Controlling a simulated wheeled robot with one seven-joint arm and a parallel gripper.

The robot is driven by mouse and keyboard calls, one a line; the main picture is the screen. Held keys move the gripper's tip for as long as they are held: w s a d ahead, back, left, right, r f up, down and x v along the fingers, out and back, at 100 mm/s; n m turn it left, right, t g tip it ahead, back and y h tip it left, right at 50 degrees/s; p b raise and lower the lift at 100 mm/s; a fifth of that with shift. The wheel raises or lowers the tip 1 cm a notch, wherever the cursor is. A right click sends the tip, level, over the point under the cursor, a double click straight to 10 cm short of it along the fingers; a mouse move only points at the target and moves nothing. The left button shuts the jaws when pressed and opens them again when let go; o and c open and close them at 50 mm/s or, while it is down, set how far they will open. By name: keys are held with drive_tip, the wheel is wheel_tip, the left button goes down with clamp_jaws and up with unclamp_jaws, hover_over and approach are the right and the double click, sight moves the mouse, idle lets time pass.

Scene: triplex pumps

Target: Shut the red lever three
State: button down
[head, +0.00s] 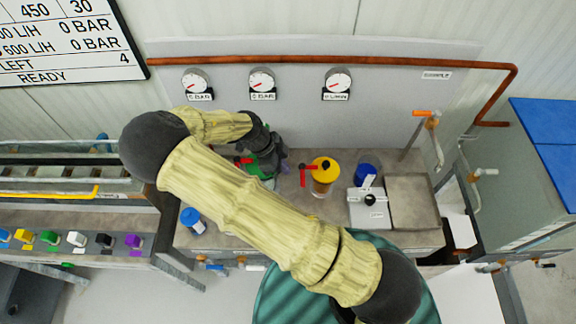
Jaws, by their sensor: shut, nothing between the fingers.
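Red levers show in the head view. One red lever (306,170) sits at the left side of a clear container with a yellow top (325,166). Another small red lever (243,161) shows beside a green part (262,165), partly covered by my arm. I cannot read a number on either, so I cannot tell which is lever three. My gripper (268,151) is at the dark end of my arm, close over the green part, shut and empty. My forearm hides much of this area, and whether the fingers touch anything is not clear.
Three gauges (262,80) hang on the back panel under a copper pipe (400,62). A grey selector box (369,209), a blue cup (368,174) and a square basin (412,202) stand right. A blue-capped bottle (192,221) stands left. Coloured buttons (77,239) line the left bench.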

drive_tip(key=p+v, duration=0.1)
drive_tip(key=v, duration=0.2)
drive_tip(key=shift+a+p, duration=0.15)
drive_tip(key=shift+p, duration=0.25)
drive_tip(key=s+d+r+n+t+y+b, duration=0.1)
drive_tip(key=s+d+r+n+b, duration=0.3)
drive_tip(key=n, duration=0.5)
drive_tip(key=s+d+r+n+t+y+b, duration=0.2)
drive_tip(key=s+d+r+n+y+b, duration=0.2)
drive_tip(key=d+r+n, duration=0.4)
drive_tip(key=s+d+n, duration=0.1)
drive_tip(key=d+n, duration=0.1)
drive_tip(key=shift+s+d, duration=0.25)
drive_tip(key=shift+s, duration=0.05)
drive_tip(key=shift+r, duration=0.1)
idle(0.7)
